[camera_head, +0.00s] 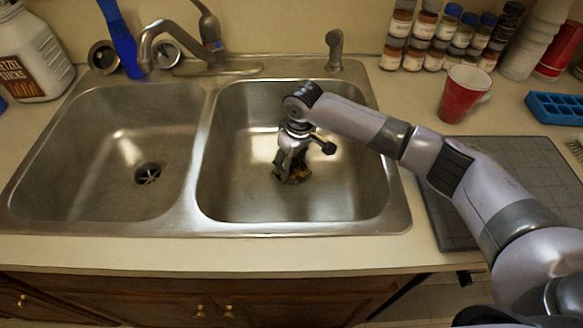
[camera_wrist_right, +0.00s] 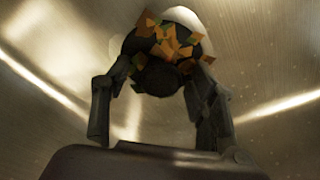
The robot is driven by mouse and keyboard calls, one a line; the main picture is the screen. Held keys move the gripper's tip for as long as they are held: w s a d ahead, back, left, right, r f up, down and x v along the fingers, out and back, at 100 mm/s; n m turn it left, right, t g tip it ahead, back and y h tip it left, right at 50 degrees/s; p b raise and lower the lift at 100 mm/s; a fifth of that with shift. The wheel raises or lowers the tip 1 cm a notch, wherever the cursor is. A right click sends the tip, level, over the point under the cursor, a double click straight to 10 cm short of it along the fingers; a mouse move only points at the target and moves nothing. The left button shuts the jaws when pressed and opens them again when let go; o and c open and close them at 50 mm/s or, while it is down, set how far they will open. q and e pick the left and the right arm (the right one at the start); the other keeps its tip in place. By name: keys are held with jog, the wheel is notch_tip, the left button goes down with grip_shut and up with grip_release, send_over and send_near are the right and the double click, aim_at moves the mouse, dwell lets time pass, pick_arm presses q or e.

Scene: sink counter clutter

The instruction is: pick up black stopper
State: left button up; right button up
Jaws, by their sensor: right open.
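My right gripper (camera_head: 292,171) reaches down into the right sink basin (camera_head: 345,195), its fingers open and pointing at the bottom. In the right wrist view, the two fingers of this gripper (camera_wrist_right: 160,80) stand on either side of a dark round thing (camera_wrist_right: 155,80). Orange, yellow and green scraps (camera_wrist_right: 172,42) lie on it. This may be the black stopper or the dark drain; I cannot tell which. In the head view my fingers hide most of it. Whether the fingers touch it is unclear. My left gripper is out of view.
The left basin (camera_head: 110,150) is empty, with an open drain (camera_head: 149,174). The faucet (camera_head: 195,45) stands behind the basins. A red cup (camera_head: 462,95), spice jars (camera_head: 415,45), a blue tray (camera_head: 555,107) and a grey mat (camera_head: 535,165) are on the right counter.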

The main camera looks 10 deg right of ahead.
jog(key=shift+f, duration=0.15)
jog(key=shift+c, duration=0.6)
jog(key=c, duration=1.1)
